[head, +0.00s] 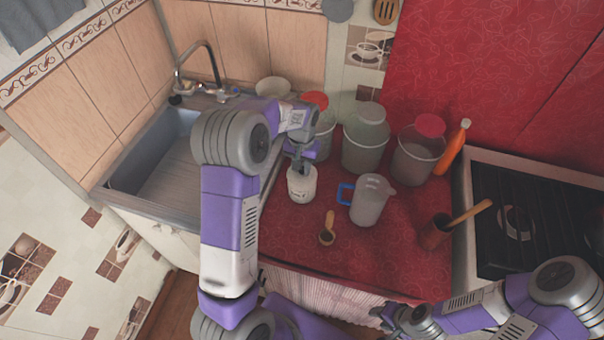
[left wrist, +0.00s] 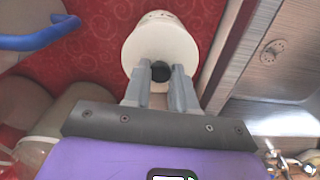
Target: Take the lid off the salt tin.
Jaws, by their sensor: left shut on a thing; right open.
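The salt tin (head: 301,188) is a small white round tin standing upright on the red counter near the sink's edge. Its white lid (left wrist: 160,42) has a dark knob (left wrist: 161,72) and shows from above in the left wrist view. My left gripper (head: 299,162) is over the tin, pointing down. In the left wrist view its fingertips (left wrist: 161,75) are shut on the knob. The lid looks seated on the tin; I cannot make out any gap. My right gripper (head: 398,319) is open and empty, low at the counter's front edge, far from the tin.
A jug (head: 371,202) with a blue handle stands right of the tin, a wooden scoop (head: 327,232) in front. Large lidded containers (head: 366,140) stand behind. The sink (head: 150,160) is left; a brown pot (head: 436,232) and the stove (head: 530,220) are right.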

